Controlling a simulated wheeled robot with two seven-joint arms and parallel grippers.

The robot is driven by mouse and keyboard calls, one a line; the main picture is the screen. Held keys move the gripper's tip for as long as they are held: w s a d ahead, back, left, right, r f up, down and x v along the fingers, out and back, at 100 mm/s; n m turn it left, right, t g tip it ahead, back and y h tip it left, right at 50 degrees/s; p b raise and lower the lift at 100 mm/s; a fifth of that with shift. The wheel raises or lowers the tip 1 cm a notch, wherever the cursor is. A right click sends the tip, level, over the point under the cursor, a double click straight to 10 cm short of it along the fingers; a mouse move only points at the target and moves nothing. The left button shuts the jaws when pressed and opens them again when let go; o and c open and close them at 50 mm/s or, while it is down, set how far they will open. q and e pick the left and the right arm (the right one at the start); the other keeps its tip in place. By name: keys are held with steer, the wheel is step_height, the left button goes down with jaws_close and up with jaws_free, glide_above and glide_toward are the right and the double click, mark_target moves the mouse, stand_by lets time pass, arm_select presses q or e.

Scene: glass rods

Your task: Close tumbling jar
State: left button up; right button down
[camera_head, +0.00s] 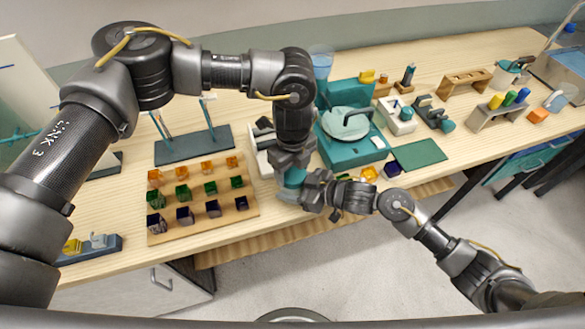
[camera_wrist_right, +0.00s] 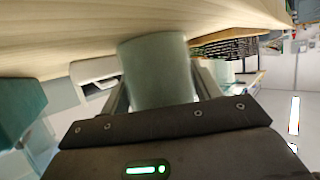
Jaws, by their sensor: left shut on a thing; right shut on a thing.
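The tumbling jar is a pale grey-green cylinder in the right wrist view (camera_wrist_right: 157,68), between the two fingers of my right gripper, which is shut on it. In the head view my right gripper (camera_head: 306,190) reaches in from the right at the front table edge. My left gripper (camera_head: 292,168) points down from above, close to the right one, and is shut on a teal piece (camera_head: 295,178) that looks like the jar's lid. The grippers hide most of the jar, so I cannot tell whether the lid is seated on it.
A wooden board (camera_head: 240,213) with rows of orange, green and dark cubes lies to the left. A teal machine (camera_head: 350,145) with a round pale disc stands just right of my left gripper. A green mat (camera_head: 418,154) lies farther right.

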arm_select(q)
steer(key=shift+m, duration=1.7)
steer(key=shift+c, duration=0.3)
steer(key=o, duration=1.1)
steer(key=shift+r, duration=2.25)
